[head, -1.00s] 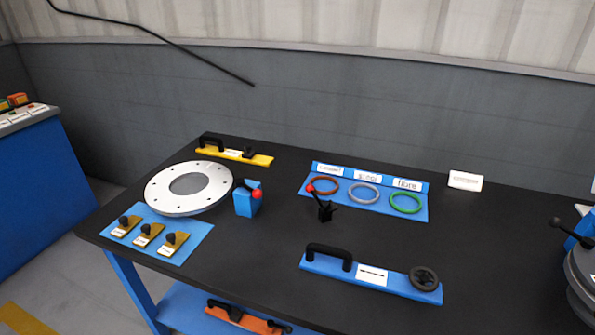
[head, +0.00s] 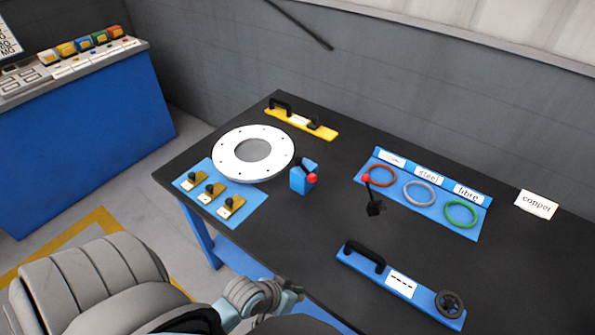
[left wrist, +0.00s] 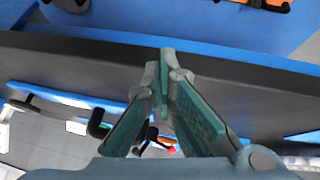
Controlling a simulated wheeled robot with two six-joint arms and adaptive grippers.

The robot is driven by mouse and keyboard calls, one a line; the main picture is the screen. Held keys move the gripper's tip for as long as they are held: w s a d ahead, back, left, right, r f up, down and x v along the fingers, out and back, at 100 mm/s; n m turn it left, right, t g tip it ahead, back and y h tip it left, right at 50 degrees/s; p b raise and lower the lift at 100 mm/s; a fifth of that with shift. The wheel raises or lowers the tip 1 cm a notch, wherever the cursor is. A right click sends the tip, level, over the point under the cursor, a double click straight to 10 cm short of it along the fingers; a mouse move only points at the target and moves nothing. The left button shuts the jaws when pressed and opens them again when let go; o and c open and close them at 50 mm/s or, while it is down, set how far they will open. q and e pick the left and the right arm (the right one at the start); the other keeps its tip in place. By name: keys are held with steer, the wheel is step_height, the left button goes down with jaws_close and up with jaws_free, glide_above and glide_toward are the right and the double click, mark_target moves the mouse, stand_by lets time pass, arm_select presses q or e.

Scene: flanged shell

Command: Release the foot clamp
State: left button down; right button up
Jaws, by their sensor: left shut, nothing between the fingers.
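I cannot tell for sure which fixture is the foot clamp. A blue block with a red-knobbed lever (head: 303,178) stands on the table beside the white flanged disc (head: 228,158). A second, black lever with a red knob (head: 374,208) stands in front of the ring tray. My left gripper (head: 294,299) is low at the table's front edge, apart from both levers, with my arm hiding part of it. In the left wrist view its teal fingers (left wrist: 165,62) meet at the tips, shut and empty. My right gripper is not in view.
A blue bar with handle and wheel (head: 401,286) lies at the front right. A blue tray (head: 405,205) holds three rings. A yellow bar (head: 322,131) lies at the back, and a blue plate (head: 244,208) with three knobbed pieces at the left. The middle of the table is clear.

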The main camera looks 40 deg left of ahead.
arm_select(q)
steer(key=w+r+n+t, duration=0.1)
steer(key=w, duration=0.1)
steer(key=w+r+n+t+h, duration=0.1)
steer(key=w+r, duration=0.1)
steer(key=w, duration=0.1)
steer(key=w+d+r+n+t, duration=0.1)
steer(key=w+r+t, duration=0.1)
steer(key=shift+w+d+n+h+p, duration=0.1)
steer(key=shift+w+n+h+p, duration=0.05)
steer(key=shift+n+h+p, duration=0.25)
steer(key=w+a+r+n+t+y+p, duration=0.2)
steer(key=w+a+r+n+t, duration=0.3)
steer(key=w+r+n, duration=0.15)
steer(key=a+f+n+y+b, duration=0.1)
steer(key=a+n+y, duration=0.85)
steer(key=a, duration=0.55)
steer(key=h+b, duration=0.1)
steer(key=b, duration=0.3)
glide_toward(301, 165)
steer(key=w+a, duration=0.2)
steer(key=w, duration=0.1)
steer(key=shift+w+d+f+n+b, duration=0.15)
steer(key=shift+w+n+b, duration=0.2)
steer(key=shift+w, duration=0.15)
